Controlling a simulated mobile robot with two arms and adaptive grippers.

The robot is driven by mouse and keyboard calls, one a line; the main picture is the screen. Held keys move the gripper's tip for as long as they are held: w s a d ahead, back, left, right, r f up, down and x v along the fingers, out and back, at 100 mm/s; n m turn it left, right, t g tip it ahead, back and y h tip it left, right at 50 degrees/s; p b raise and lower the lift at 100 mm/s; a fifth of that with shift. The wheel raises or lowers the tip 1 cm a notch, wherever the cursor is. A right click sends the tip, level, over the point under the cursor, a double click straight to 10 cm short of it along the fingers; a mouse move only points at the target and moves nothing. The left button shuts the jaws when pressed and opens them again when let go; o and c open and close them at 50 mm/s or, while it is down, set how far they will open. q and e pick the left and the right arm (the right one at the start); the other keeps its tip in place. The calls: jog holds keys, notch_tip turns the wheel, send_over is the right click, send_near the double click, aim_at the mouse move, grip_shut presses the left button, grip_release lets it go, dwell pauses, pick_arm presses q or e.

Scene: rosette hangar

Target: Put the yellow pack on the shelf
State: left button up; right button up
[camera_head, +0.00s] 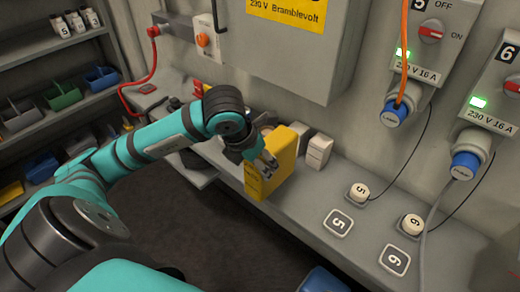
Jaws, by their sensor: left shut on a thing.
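A yellow pack (279,162) is at the front edge of the grey ledge (330,190), in the middle of the head view. My left gripper (266,158) is shut on the yellow pack, reaching it from the left. Its fingers cover part of the pack's upper left side. I cannot tell whether the pack touches the ledge or hangs just in front of it. A shelf rack (62,55) with bins stands at the far left. My right gripper is not in view.
White blocks (318,151) stand behind the pack. Round knobs with plates marked 5 and 6 (359,192) sit to the right. Wall sockets with blue plugs (392,113) carry hanging cables. A grey cabinet (290,50) overhangs the ledge. A blue object (322,280) is at the bottom.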

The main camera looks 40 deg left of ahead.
pick_arm(q)
jog(key=w+a+f+p, duration=0.3)
jog(key=w+a+f, duration=0.1)
jog(key=w, duration=0.3)
jog(key=shift+a+f+p, duration=0.2)
jog(key=shift+a+p, duration=0.15)
jog(key=shift+p, duration=0.05)
jog(key=o, duration=1.3)
jog(key=shift+w, duration=0.1)
jog(key=shift+o, duration=0.2)
jog(key=b+v, duration=0.2)
jog(key=v, duration=1)
